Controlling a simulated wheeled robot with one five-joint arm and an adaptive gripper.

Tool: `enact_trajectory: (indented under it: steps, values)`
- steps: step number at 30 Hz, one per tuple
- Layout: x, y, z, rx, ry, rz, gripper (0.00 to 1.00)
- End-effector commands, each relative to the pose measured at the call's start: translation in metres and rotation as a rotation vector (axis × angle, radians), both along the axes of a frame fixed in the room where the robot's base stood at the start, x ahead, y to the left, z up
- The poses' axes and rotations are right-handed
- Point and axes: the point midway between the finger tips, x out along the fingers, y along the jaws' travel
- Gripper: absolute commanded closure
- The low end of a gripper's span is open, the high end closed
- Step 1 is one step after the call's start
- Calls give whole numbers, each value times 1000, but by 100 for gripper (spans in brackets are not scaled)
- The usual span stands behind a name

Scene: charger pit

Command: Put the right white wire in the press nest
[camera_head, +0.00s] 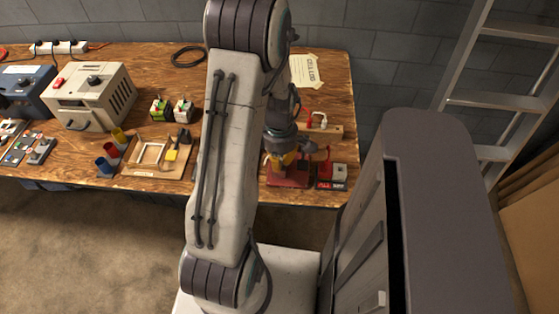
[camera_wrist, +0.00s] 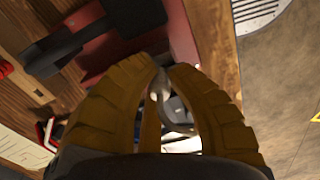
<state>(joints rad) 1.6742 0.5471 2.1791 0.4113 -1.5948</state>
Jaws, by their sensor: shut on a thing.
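My gripper (camera_head: 284,160) is over the red press (camera_head: 290,179) at the right front of the bench. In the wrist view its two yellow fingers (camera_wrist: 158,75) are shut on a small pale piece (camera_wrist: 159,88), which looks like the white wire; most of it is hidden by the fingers. The press's red body (camera_wrist: 178,38) and black lever (camera_wrist: 75,45) show beyond the fingertips. The nest is hidden by the fingers, and I cannot tell whether the wire touches it. Another white wire (camera_head: 323,121) stands in the wooden rack (camera_head: 333,131), beside a red wire (camera_head: 308,118).
A wooden tray (camera_head: 150,155), coloured cups (camera_head: 112,150) and a cream box (camera_head: 95,95) are to the left. The bench's front edge is close to the press.

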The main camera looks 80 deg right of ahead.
Motion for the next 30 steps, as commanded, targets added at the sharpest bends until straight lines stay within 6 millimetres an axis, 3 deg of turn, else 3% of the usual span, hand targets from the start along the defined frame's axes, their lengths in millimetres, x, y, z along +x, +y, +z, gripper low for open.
enact_trajectory:
  steps: [7,8,16,30]
  values:
    - [0,0,-1,0,0,0,100]
    - [0,0,-1,0,0,0,83]
    - [0,0,-1,0,0,0,59]
    - [0,0,-1,0,0,0,59]
